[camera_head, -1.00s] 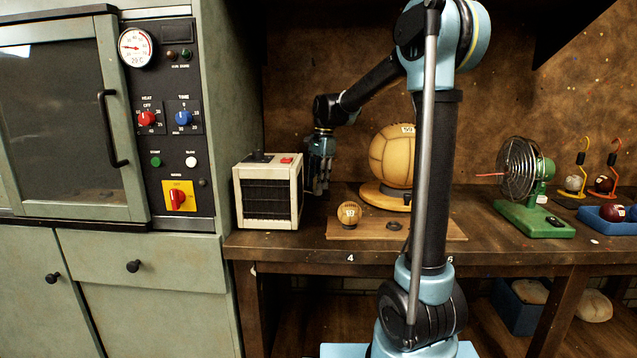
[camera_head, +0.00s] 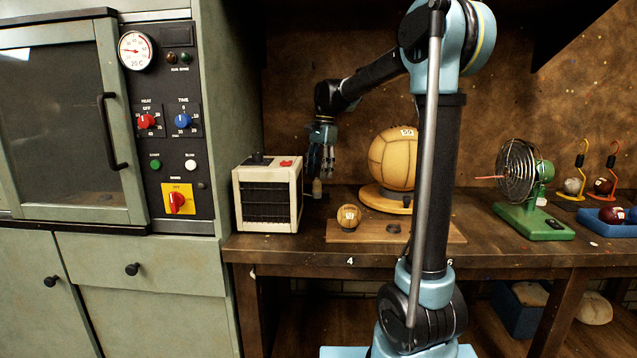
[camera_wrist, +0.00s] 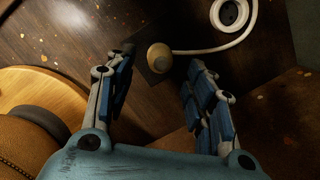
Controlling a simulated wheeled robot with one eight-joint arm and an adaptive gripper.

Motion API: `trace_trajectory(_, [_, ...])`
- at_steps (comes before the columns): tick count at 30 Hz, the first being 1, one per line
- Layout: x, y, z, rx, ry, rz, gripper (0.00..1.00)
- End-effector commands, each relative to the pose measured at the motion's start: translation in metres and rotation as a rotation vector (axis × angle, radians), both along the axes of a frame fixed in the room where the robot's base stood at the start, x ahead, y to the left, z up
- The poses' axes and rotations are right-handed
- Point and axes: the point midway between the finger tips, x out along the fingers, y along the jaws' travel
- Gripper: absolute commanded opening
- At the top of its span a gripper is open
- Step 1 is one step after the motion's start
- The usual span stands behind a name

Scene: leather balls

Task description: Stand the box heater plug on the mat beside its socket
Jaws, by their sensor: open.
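The box heater (camera_head: 267,195) stands at the left end of the bench. In the wrist view its plug (camera_wrist: 159,57), a small tan round piece with a pale cord, stands on a dark square mat (camera_wrist: 150,73). The cord curves right towards a round socket (camera_wrist: 231,13) with a white rim, at the top edge. My gripper (camera_wrist: 160,61) is open and empty, its fingers spread to either side of the plug and apart from it. In the head view my gripper (camera_head: 322,172) is just above the pale plug (camera_head: 317,188), right of the heater.
A large leather ball (camera_head: 392,158) on a round wooden stand is close to the right of my gripper. A small ball (camera_head: 348,216) sits on a board in front. A green fan (camera_head: 535,190) stands farther right. The bench wall is behind.

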Motion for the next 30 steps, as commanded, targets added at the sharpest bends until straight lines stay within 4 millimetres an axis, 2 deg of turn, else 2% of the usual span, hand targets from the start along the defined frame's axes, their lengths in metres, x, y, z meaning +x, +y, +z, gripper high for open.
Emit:
trace_trajectory(6, [0.004, -0.004, 0.039, 0.0, 0.0, 0.0, 0.49])
trace_trajectory(12, [0.006, -0.007, 0.062, 0.0, 0.0, -0.001, 0.49])
trace_trajectory(18, [0.007, -0.008, 0.07, 0.0, 0.0, -0.001, 0.49])
trace_trajectory(30, [0.011, -0.009, 0.066, -0.022, -0.047, -0.006, 0.49])
